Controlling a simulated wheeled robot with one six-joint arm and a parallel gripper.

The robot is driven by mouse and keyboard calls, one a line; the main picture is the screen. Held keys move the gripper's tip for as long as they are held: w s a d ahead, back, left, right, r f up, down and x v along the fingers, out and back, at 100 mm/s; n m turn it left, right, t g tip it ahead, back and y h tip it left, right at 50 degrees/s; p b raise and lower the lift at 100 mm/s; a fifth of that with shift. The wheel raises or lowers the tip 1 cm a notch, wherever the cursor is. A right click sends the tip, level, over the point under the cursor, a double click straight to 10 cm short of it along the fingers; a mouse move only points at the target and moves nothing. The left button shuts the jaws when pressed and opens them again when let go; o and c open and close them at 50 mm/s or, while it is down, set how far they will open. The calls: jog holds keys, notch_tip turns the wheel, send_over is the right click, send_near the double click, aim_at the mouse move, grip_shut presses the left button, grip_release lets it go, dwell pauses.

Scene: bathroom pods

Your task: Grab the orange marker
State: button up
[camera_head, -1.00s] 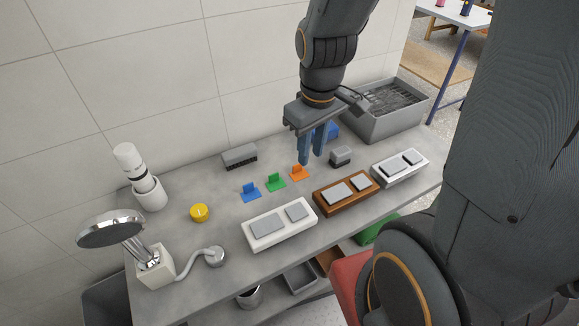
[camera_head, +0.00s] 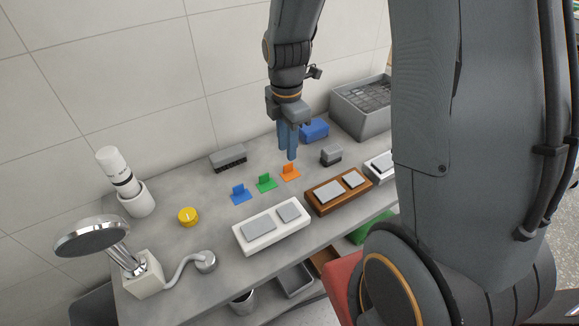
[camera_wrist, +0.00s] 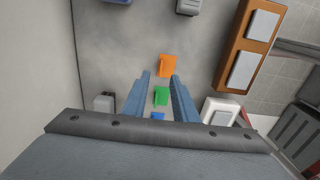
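The orange marker (camera_head: 290,173), a small tab on a flat base, stands on the grey counter at the right end of a row with a green marker (camera_head: 266,182) and a blue marker (camera_head: 240,194). My gripper (camera_head: 287,154) points down with its blue fingers just above and behind the orange marker. In the wrist view my gripper (camera_wrist: 160,75) is open and empty. There the orange marker (camera_wrist: 167,66) shows just beyond the fingertips, and the green marker (camera_wrist: 161,96) shows between the fingers. The exact height above the counter is hard to tell.
A grey-black brush (camera_head: 229,158), a blue block (camera_head: 314,130) and a small grey block (camera_head: 331,154) lie nearby. White (camera_head: 272,228) and brown (camera_head: 338,192) switch panels lie in front. A grey bin (camera_head: 362,112) stands at the back right, against the tiled wall.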

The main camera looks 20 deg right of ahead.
aim_at(290, 171)
jog(key=shift+s+d+f+p, duration=0.1)
jog(key=shift+f+p, duration=0.65)
jog(key=shift+f, duration=1.95)
grip_shut()
